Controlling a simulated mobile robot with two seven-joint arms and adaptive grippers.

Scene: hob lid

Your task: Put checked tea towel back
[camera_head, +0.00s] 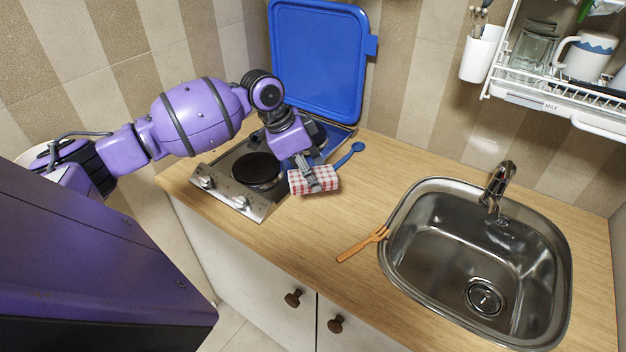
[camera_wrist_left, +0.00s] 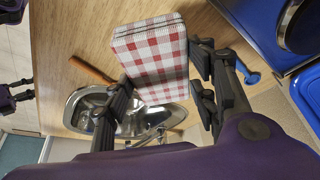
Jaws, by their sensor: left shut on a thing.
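The checked tea towel (camera_head: 318,181) is a folded red-and-white block over the worktop, just right of the hob (camera_head: 237,168). My left gripper (camera_head: 308,178) reaches it from above and is shut on it. In the left wrist view the towel (camera_wrist_left: 150,45) sits between the two fingers of the gripper (camera_wrist_left: 160,92). I cannot tell whether the towel touches the worktop.
A blue lid (camera_head: 320,62) stands upright behind the hob. A blue spoon (camera_head: 349,154) lies behind the towel. A wooden fork (camera_head: 362,243) lies left of the sink (camera_head: 470,265). A dish rack (camera_head: 560,85) hangs at upper right.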

